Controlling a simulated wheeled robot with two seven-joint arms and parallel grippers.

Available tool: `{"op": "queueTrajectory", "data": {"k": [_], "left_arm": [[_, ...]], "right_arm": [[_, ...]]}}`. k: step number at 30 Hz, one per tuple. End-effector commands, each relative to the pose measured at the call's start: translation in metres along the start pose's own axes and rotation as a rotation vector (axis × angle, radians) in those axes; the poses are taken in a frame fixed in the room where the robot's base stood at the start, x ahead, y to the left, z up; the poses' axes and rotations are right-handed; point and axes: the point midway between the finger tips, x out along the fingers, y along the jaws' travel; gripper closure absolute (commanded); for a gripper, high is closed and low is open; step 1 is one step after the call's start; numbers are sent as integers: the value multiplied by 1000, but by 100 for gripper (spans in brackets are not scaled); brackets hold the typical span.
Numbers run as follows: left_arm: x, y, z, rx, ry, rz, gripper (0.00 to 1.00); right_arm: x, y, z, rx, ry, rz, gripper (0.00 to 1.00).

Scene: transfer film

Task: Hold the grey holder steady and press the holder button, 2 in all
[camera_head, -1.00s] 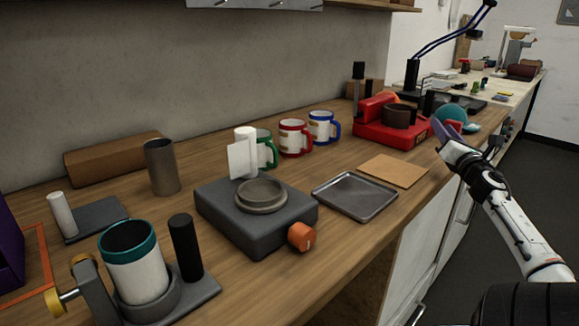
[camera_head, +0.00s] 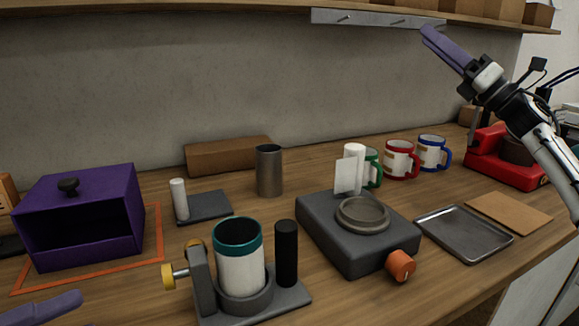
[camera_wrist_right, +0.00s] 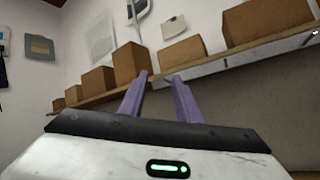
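The grey holder (camera_head: 292,302) stands at the front centre of the bench. Its ring surrounds the base of an upright white mug with a teal rim (camera_head: 240,268). A purple finger of my left gripper (camera_head: 45,308) shows at the bottom left corner, apart from the holder; the rest is out of frame. My right gripper (camera_head: 432,34) is raised high at the upper right, far from the holder. In the right wrist view (camera_wrist_right: 162,77) its fingers are apart and empty.
A purple box (camera_head: 85,215) stands at left inside an orange outline. A grey device with an orange knob (camera_head: 400,265) is right of the holder, then a metal tray (camera_head: 465,232). Mugs and a red machine (camera_head: 490,160) stand behind. A shelf (camera_head: 400,20) hangs near my right gripper.

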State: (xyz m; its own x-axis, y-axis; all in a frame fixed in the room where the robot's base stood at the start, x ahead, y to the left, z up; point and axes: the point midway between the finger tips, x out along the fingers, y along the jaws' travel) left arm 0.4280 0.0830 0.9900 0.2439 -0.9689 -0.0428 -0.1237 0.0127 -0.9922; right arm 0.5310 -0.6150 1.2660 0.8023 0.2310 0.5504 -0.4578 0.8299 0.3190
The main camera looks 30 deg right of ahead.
Motion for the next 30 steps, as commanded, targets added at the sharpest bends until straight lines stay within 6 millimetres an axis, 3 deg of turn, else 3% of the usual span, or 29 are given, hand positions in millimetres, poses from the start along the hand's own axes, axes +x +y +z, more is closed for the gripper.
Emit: {"op": "queueTrajectory", "data": {"k": [3, 7, 15, 21, 24, 27, 30], "left_arm": [[0, 0, 0, 0, 0, 0, 69], [0, 0, 0, 0, 0, 0, 69], [0, 0, 0, 0, 0, 0, 69], [0, 0, 0, 0, 0, 0, 69], [0, 0, 0, 0, 0, 0, 69], [0, 0, 0, 0, 0, 0, 69], [0, 0, 0, 0, 0, 0, 69]], "right_arm": [[24, 47, -50, -78, 100, 166, 70], [43, 102, -104, -169, 205, 355, 70], [52, 226, -207, -401, 406, 815, 70], [24, 314, -278, -649, 569, 1250, 70], [1, 342, -306, -793, 662, 1477, 70], [-24, 357, -326, -944, 766, 1701, 70], [-46, 357, -336, -1096, 888, 1905, 70]]}}
